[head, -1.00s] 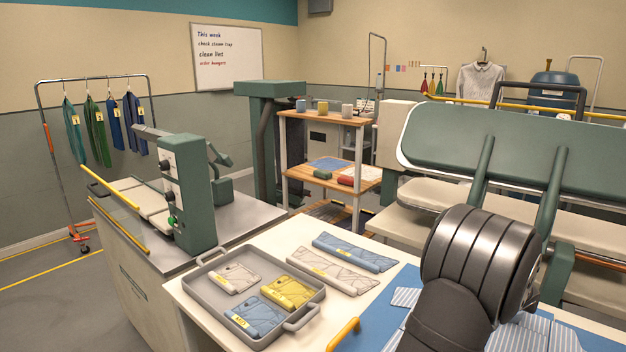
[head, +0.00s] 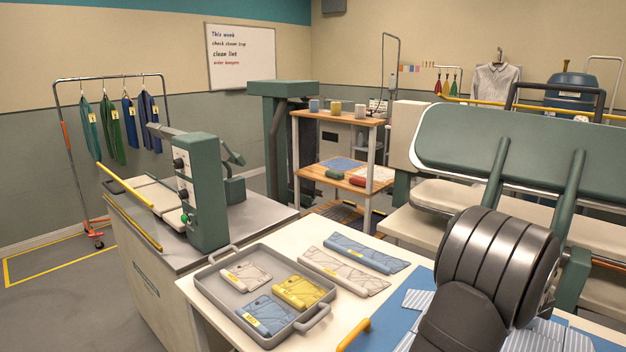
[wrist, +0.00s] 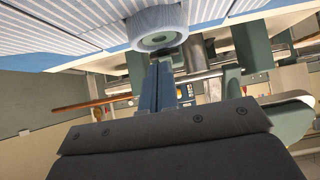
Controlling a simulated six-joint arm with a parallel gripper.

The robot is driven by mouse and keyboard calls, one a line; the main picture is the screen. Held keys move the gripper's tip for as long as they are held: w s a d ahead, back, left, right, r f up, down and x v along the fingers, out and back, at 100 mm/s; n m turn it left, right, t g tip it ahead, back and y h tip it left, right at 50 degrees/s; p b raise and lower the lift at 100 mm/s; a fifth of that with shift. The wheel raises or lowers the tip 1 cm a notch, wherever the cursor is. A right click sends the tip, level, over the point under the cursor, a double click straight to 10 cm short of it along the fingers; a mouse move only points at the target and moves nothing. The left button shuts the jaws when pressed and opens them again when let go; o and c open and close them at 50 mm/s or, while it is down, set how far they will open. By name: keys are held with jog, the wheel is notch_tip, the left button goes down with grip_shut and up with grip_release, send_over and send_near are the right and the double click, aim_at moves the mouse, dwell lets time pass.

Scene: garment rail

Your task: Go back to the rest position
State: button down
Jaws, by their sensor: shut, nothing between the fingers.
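My gripper (wrist: 160,88) shows in the wrist view with its narrow dark-blue fingers together and nothing between them. Just beyond the fingertips is a pale grey ring-shaped object (wrist: 157,40), with blue-and-white striped cloth (wrist: 60,25) behind it; I cannot tell whether the fingers touch the ring. In the head view my arm's dark ribbed link stands at the lower right over a blue mat (head: 388,318), and my gripper is not visible there. Striped cloth pieces (head: 415,300) lie on the mat beside the arm.
A grey tray (head: 212,292) with folded packets sits on the white table, with two more packets (head: 343,270) beside it. A green press (head: 203,195) stands at left. A large padded press (head: 520,150) rises behind my arm. A garment rail (head: 110,77) stands far left.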

jog(key=shift+s+a+r, duration=0.15)
jog(key=shift+s+a, duration=0.15)
jog(key=w+d, duration=0.1)
jog(key=w+d+f, duration=0.1)
jog(key=w+d, duration=0.1)
jog(key=shift+w+d+f, duration=0.2)
jog(key=shift+d+f, duration=0.05)
jog(key=s+a, duration=0.1)
jog(key=s+a+r, duration=0.1)
jog(key=s+a, duration=0.1)
jog(key=shift+s+a+r, duration=0.25)
jog(key=shift+w+d+f, duration=0.3)
jog(key=shift+w+d, duration=0.3)
jog(key=shift+w+d+f, duration=0.25)
jog(key=shift+w+d, duration=0.4)
jog(key=shift+w+d+f, duration=0.3)
jog(key=shift+w+d, duration=0.3)
jog(key=c, duration=2.2)
grip_release()
